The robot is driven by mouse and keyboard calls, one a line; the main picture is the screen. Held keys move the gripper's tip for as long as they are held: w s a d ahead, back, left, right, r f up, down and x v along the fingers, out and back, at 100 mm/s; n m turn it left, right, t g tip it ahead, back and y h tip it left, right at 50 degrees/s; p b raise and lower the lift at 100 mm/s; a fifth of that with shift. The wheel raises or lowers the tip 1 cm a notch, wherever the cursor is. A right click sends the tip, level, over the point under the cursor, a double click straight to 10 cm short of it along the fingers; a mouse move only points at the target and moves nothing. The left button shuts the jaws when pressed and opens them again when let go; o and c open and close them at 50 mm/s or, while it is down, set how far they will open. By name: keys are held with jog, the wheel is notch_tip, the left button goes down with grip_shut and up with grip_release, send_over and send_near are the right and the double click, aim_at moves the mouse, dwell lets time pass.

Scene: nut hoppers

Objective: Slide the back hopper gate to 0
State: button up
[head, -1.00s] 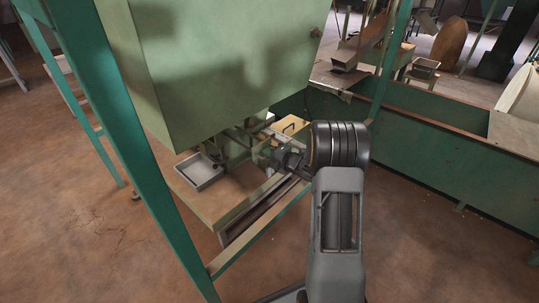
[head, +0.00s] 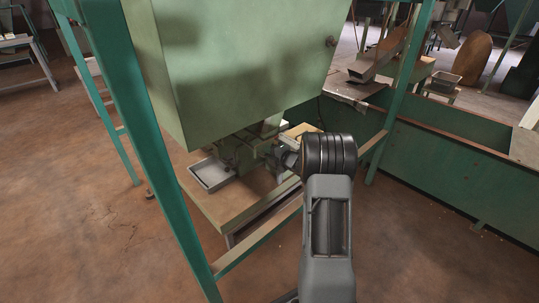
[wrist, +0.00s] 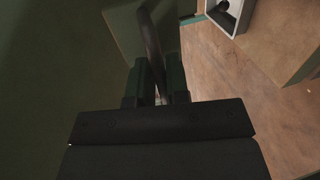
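The green hopper (head: 240,70) fills the upper middle of the head view. Its gate assembly (head: 238,150) is below it, small and partly shadowed. My gripper (head: 272,157) is at the right side of this assembly, its fingers hard to make out there. In the wrist view, a dark bent handle bar (wrist: 151,40) runs down between the two fingers of my gripper (wrist: 159,80). The fingers sit close on both sides of the bar and appear shut on it. A flat greenish plate (wrist: 122,35) is behind the bar. I see no readable gate scale.
A grey tray (head: 212,176) sits on the wooden table (head: 225,205) under the hopper; a tray corner shows in the wrist view (wrist: 238,20). Green frame posts (head: 150,160) stand around the hopper. A long green trough (head: 440,155) is at right. Open floor is at left.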

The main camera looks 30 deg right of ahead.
jog(key=o, duration=0.4)
jog(key=shift+c, duration=0.2)
jog(key=p+v, duration=0.4)
jog(key=v, duration=1)
jog(key=a+r+m+g+h+p, duration=0.25)
jog(key=r+m+h+p, duration=0.2)
jog(key=r+p, duration=0.65)
jog(key=a+r+m+g+h+p, duration=0.1)
jog(key=a+r+m+h+p, duration=0.4)
jog(key=r, duration=1)
jog(key=s+a+r+m+g+y+p, duration=0.5)
jog(key=s+a+r+m+g+p, duration=0.3)
jog(key=s+a+r+p, duration=0.8)
jog(key=s+r+m+p, duration=0.1)
jog(key=s+m+p, duration=0.1)
jog(key=s+m, duration=0.1)
jog(key=shift+s+a+y, duration=0.15)
jog(key=shift+s+y, duration=0.2)
